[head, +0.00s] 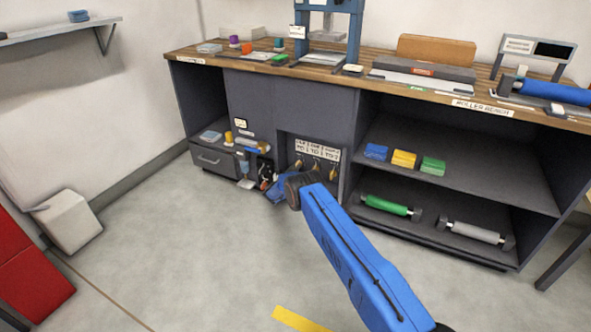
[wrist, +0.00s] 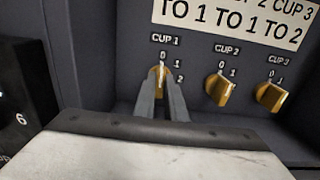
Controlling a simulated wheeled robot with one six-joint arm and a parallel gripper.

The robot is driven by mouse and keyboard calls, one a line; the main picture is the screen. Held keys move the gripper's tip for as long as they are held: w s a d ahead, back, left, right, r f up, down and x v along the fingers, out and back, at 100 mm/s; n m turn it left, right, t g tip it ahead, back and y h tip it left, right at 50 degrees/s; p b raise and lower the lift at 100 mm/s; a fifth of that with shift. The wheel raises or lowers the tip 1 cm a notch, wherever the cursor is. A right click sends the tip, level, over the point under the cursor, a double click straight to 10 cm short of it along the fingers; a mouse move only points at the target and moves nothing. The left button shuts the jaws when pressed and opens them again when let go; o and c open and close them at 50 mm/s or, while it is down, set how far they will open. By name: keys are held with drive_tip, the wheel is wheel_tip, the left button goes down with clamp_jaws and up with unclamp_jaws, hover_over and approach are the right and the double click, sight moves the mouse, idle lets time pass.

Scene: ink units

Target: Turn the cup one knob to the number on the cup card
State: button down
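The cup one knob (wrist: 157,73) is a gold knob on a dark panel, under the label CUP 1 with marks 0, 1 and 2. My gripper (wrist: 162,78) has its two grey fingers around this knob, which mostly hides behind them; whether they press on it I cannot tell. Its pointing direction is hard to see. The card (wrist: 235,22) above reads TO 1, TO 1, TO 2, with its upper line partly cut off. In the head view my gripper (head: 300,183) is at the knob panel, below the card (head: 317,149).
The cup two knob (wrist: 220,90) and cup three knob (wrist: 271,96) are close on the right. A dark block marked 6 (wrist: 20,118) stands at left in the wrist view. Shelves with coloured boxes (head: 404,159) and rollers (head: 387,205) lie right.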

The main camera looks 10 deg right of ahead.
drive_tip(key=shift+m, duration=0.3)
drive_tip(key=m, duration=0.3)
drive_tip(key=shift+m, duration=0.3)
drive_tip(key=shift+s+d+f+m, duration=0.1)
drive_tip(key=shift+f+m, duration=0.05)
drive_tip(key=shift+m, duration=2.15)
drive_tip(key=c, duration=1.8)
unclamp_jaws()
drive_tip(key=v, duration=1.7)
drive_tip(key=shift+s, duration=0.2)
